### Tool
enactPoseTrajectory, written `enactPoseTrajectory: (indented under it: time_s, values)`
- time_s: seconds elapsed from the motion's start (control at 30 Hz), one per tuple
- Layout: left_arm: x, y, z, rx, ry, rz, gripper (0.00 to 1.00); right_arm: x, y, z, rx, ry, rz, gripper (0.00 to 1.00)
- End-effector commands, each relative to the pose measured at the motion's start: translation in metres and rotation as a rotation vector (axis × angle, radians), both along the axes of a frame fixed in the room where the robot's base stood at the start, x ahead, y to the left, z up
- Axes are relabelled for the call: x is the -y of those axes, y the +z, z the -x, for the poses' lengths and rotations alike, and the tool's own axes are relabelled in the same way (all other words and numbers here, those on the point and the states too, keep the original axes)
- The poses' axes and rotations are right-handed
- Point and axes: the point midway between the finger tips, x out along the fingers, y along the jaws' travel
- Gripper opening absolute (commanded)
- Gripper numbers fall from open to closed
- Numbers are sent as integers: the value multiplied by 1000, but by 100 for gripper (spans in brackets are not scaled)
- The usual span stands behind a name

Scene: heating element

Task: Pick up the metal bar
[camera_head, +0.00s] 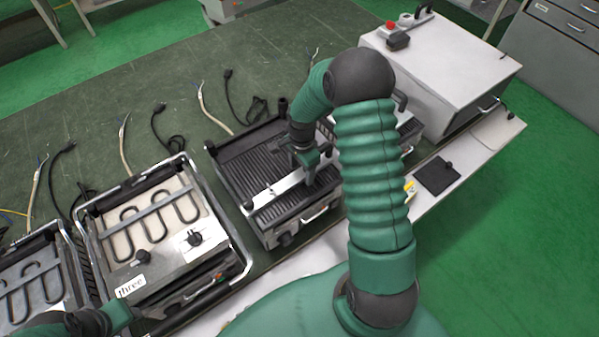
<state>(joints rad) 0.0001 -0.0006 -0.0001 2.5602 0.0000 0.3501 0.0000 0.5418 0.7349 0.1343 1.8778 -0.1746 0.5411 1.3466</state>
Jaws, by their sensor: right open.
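A silver metal bar (272,192) lies slantwise across the black ribbed plate of the grill unit (240,165) in the middle of the table. My right gripper (308,170) is open and points down at the bar's upper right part. Its fingertips are small and partly hidden, so I cannot tell whether they touch the bar.
Left of the grill stands a unit with heating coils labelled "three" (150,225), with another coil unit (35,285) beyond it. A large white box (445,65) stands at the right. Several loose cables (230,95) lie behind the units on the dark green tabletop (140,70).

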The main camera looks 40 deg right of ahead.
Motion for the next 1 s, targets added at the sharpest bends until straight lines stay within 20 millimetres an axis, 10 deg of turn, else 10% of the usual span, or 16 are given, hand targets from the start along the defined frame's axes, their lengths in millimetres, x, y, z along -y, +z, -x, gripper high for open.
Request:
enactPoseTrajectory:
  time_s: [0.3,0.77,1.0]
  values:
    - [0,0,0,0,0,0,36,-1,-12,0,2,1,1,60]
    - [0,0,0,0,0,0,36,0,-12,-1,2,1,1,0]
    - [0,0,0,0,0,0,36,0,-11,-1,2,1,1,0]
